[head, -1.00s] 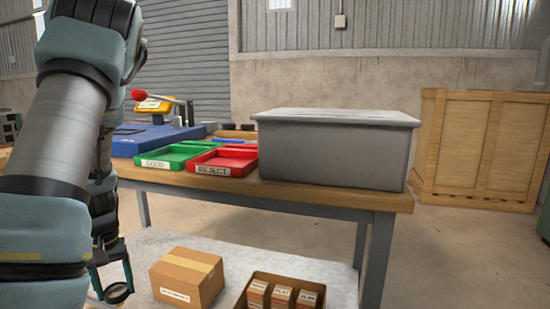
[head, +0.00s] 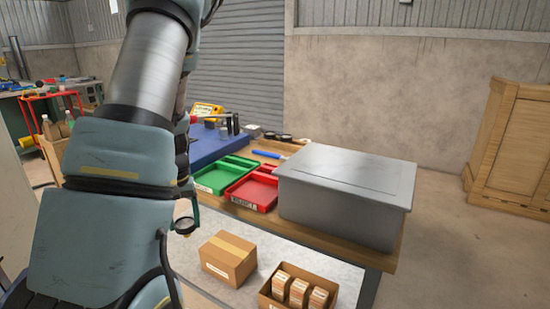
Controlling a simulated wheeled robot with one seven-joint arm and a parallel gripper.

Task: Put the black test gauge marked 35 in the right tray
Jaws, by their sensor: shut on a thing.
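My gripper (head: 187,217) hangs in front of the table, left of the cardboard box, and is shut on a small round gauge (head: 185,227) with a dark rim. Its marking is too small to read. The gauge is clear of the trays, nearer to me and lower in the picture. A green tray (head: 204,188) with a white label stands on the table. A red tray (head: 243,203), labelled REJECT, stands right beside it. Both trays look empty from here. My arm covers part of the table's left side.
A large grey tank (head: 345,190) stands right of the red tray. Small dark round things (head: 285,138) lie at the table's back. A cardboard box (head: 229,257) and an open carton of small boxes (head: 298,290) are on the lower shelf.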

